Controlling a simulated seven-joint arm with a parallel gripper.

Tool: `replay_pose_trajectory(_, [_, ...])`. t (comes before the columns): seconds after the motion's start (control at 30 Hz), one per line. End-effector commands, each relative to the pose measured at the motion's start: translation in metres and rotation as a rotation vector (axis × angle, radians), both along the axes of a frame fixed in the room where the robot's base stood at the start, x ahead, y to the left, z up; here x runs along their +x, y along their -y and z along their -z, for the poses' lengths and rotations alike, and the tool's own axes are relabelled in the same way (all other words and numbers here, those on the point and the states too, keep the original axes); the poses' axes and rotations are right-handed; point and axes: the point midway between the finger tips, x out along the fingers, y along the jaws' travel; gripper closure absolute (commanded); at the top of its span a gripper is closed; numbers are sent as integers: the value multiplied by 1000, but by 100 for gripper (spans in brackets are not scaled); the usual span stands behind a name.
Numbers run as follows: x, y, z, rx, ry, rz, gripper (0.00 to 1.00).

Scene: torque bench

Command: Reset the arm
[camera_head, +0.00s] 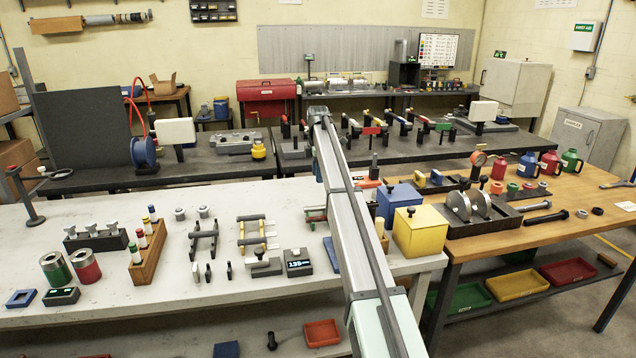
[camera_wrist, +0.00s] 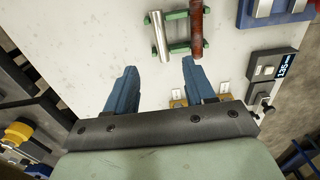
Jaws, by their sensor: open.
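My arm crosses the middle of the head view from the bottom edge up to the benches. In the wrist view my gripper (camera_wrist: 160,82) is open, with two blue fingers spread wide and nothing held between them. The pale bench top (camera_wrist: 85,45) shows beyond the fingertips. A small rack with green ends (camera_wrist: 178,17), a silver bar (camera_wrist: 160,37) and a red-brown bar (camera_wrist: 196,30) lies just past the fingertips, apart from them. In the head view the fingertips cannot be made out clearly.
A black device with a lit display (camera_wrist: 285,66) sits right of the fingers; it also shows in the head view (camera_head: 298,264). Blue (camera_head: 399,200) and yellow (camera_head: 420,232) boxes stand close right of my arm. The white bench (camera_head: 120,310) carries several racks and weights, with bare patches between.

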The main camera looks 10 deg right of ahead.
Motion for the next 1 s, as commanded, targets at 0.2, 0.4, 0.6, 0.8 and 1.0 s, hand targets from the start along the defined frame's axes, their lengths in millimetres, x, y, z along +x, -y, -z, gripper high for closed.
replay_pose_trajectory(0.2, [0, 0, -7, 0, -1, 0, 46])
replay_pose_trajectory(0.4, [0, 4, -7, -5, 4, 8, 46])
replay_pose_trajectory(0.6, [0, 64, 3, -105, 81, 137, 46])
replay_pose_trajectory(0.8, [-7, 184, 9, -310, 252, 367, 46])
replay_pose_trajectory(1.0, [-30, 306, 1, -523, 447, 556, 46])
